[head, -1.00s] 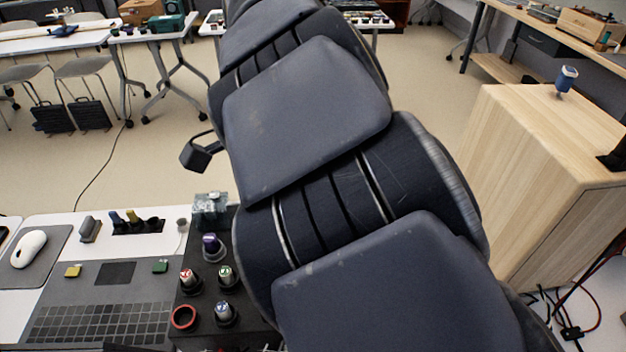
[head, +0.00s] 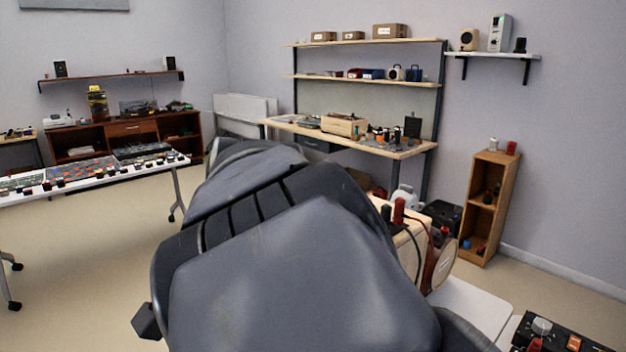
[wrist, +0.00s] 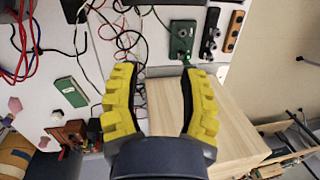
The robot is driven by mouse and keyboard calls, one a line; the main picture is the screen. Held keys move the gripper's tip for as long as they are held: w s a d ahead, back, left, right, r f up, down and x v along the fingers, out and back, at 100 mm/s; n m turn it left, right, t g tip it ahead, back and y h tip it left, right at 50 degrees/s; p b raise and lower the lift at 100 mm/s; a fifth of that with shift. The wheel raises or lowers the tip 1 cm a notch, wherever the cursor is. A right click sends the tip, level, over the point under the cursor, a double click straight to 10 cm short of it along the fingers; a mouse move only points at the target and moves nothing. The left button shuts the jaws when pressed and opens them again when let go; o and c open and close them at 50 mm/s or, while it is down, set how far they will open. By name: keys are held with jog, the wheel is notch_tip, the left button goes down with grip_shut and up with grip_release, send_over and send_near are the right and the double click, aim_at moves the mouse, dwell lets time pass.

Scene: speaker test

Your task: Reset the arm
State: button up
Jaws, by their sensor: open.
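My gripper (wrist: 160,95) shows in the wrist view with its two yellow ridged fingers spread apart. It is open, and nothing is between the fingers except the view of a pale wooden box (wrist: 165,110) beyond them. I cannot tell how far the box is from the fingertips. In the head view my dark arm fills the lower middle and hides much of what is behind it. The gripper itself does not show in the head view.
In the wrist view, a white table (wrist: 60,65) holds tangled cables, a green device (wrist: 182,40) and a green board (wrist: 71,92). In the head view, a wooden shelf unit (head: 488,208) stands right, a workbench (head: 400,152) behind, and a white table (head: 90,183) left.

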jog(key=s+d+f+m+t+y, duration=0.1)
jog(key=d+m, duration=0.1)
jog(key=d, duration=0.5)
jog(key=s+d+f+m, duration=0.1)
jog(key=s+d+m, duration=0.1)
jog(key=d, duration=0.4)
jog(key=s+d+f+n+g+h, duration=0.1)
jog(key=s+d+n, duration=0.3)
jog(key=s+n, duration=0.3)
jog(key=s+d+f+n+g+h, duration=0.2)
jog(key=s+d+n, duration=0.2)
jog(key=s+n, duration=0.3)
jog(key=s, duration=0.2)
jog(key=shift+s+f, duration=0.3)
jog(key=shift+s, duration=0.05)
